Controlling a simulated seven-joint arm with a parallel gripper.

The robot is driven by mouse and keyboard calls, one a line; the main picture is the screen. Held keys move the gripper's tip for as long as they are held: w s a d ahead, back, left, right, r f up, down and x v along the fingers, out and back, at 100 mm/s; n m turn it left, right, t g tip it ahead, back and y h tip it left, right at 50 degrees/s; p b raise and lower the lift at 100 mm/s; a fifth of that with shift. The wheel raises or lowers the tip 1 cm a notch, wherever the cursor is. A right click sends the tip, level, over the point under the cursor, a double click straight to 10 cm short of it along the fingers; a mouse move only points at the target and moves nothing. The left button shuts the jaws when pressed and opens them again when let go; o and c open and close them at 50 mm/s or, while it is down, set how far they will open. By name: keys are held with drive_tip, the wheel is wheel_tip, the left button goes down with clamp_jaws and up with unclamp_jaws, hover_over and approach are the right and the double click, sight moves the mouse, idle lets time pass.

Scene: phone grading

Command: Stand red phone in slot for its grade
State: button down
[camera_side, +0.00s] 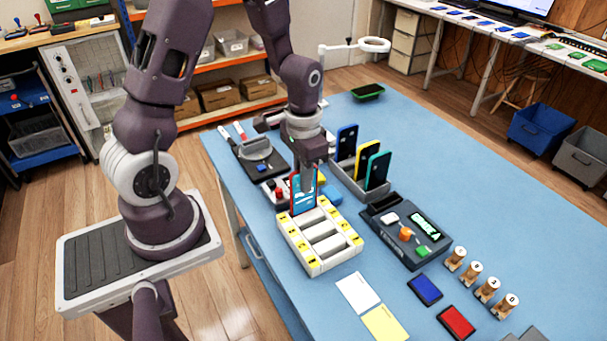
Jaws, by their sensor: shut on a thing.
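The red phone (296,196) is upright, with a red edge and a light blue screen. My gripper (308,184) points down and is shut on its upper part. The phone is at the far end of the cream slotted rack (320,231), which has yellow labels along both sides. Its lower edge meets the far slot in the picture; I cannot tell how deep it sits or whether it touches the bottom. The nearer slots look empty. The labels are too small to read.
Right behind the rack, a grey holder (345,180) has blue, yellow and teal phones standing in it. White (357,292) and yellow (385,323) cards lie in front.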

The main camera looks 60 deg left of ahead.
drive_tip(key=shift+f, duration=0.1)
idle(0.3)
drive_tip(key=shift+f, duration=0.4)
drive_tip(key=shift+f, duration=0.1)
drive_tip(key=shift+f, duration=0.4)
drive_tip(key=c, duration=1.1)
unclamp_jaws()
drive_tip(key=shift+r, duration=0.75)
